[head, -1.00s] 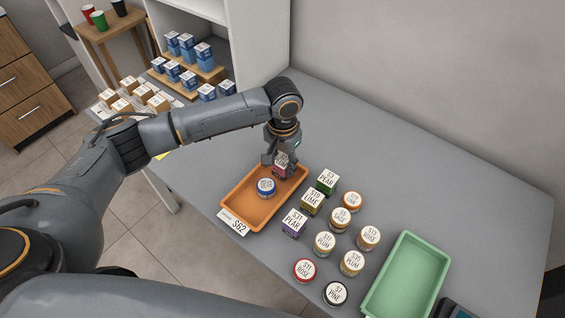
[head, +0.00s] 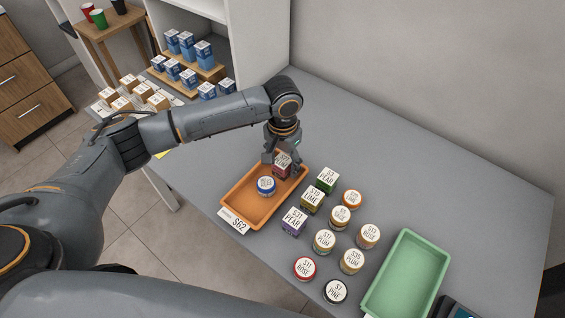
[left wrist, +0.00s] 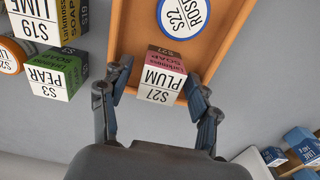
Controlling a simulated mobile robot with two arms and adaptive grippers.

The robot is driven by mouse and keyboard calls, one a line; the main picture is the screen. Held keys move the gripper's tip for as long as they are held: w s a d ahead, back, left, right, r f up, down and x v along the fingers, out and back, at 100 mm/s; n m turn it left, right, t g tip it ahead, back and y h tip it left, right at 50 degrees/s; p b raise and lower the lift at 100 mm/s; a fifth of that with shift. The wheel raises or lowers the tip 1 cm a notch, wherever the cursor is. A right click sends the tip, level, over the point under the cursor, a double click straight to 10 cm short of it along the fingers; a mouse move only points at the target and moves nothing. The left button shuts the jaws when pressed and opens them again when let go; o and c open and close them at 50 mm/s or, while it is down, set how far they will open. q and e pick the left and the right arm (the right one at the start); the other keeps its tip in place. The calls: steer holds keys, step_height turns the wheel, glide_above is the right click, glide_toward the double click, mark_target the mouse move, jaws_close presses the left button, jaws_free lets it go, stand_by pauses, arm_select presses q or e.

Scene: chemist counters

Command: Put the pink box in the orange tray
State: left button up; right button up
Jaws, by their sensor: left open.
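The pink box (head: 282,172), labelled S27 PLUM, sits inside the orange tray (head: 259,208), toward its far end. It also shows in the left wrist view (left wrist: 164,63) with its white label face toward me. A blue-lidded jar (head: 266,184) marked S22 stands in the same tray beside it. My left gripper (head: 282,160) is open over the far end of the tray. In the left wrist view its fingers (left wrist: 157,103) stand apart on either side of the box, with visible gaps. My right gripper is not in view.
Several boxes and jars stand right of the tray, among them a green box (head: 327,180) and a purple box (head: 293,221). A green tray (head: 378,290) lies further right. The counter behind them is clear. A shelf with blue boxes (head: 205,50) stands at the back left.

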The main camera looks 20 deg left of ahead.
mark_target(283, 161)
arm_select(q)
step_height(283, 161, up, 11)
steer(key=shift+r+b, duration=0.2)
steer(key=shift+b, duration=0.2)
